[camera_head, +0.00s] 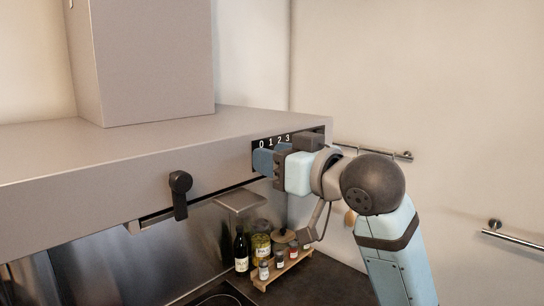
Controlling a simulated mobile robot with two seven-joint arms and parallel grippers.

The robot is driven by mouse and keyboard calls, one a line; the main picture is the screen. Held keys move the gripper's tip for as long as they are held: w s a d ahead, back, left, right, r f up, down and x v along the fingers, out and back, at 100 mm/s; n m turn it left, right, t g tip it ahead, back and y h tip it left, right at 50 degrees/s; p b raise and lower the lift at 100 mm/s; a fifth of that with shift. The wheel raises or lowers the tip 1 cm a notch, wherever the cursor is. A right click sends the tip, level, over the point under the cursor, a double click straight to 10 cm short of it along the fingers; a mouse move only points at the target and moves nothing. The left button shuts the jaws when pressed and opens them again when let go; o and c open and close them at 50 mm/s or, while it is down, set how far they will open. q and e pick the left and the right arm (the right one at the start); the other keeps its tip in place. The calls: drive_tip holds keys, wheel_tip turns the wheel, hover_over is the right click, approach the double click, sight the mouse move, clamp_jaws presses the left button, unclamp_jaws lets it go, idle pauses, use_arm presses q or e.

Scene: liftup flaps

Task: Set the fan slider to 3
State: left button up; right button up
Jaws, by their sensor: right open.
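The fan control is a black panel (257,146) on the front edge of the grey range hood (90,165), near its right end. White numbers 0, 1, 2 and 3 run left to right along its top. My right gripper (268,161) is in front of the panel, below the numbers, and covers most of its lower part. Its jaws are open. The slider's knob is hidden or cannot be told apart from the gripper's dark parts, so I cannot tell its setting or whether I touch it. My left gripper is not in view.
A black lever (180,194) hangs from the hood's front, left of the panel. Below stand bottles (242,250) and jars on a wooden rack (282,269) on the dark counter. Metal rails (512,237) are on the right wall. Space in front of the hood's left part is clear.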

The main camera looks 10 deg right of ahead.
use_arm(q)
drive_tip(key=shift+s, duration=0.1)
use_arm(e)
clamp_jaws()
drive_tip(key=w+d, duration=0.3)
drive_tip(key=d, duration=0.2)
drive_tip(key=shift+w+d, duration=0.3)
drive_tip(key=shift+d, duration=0.1)
drive_tip(key=shift+r, duration=0.1)
unclamp_jaws()
drive_tip(key=shift+w+d, duration=0.1)
drive_tip(key=shift+w, duration=0.05)
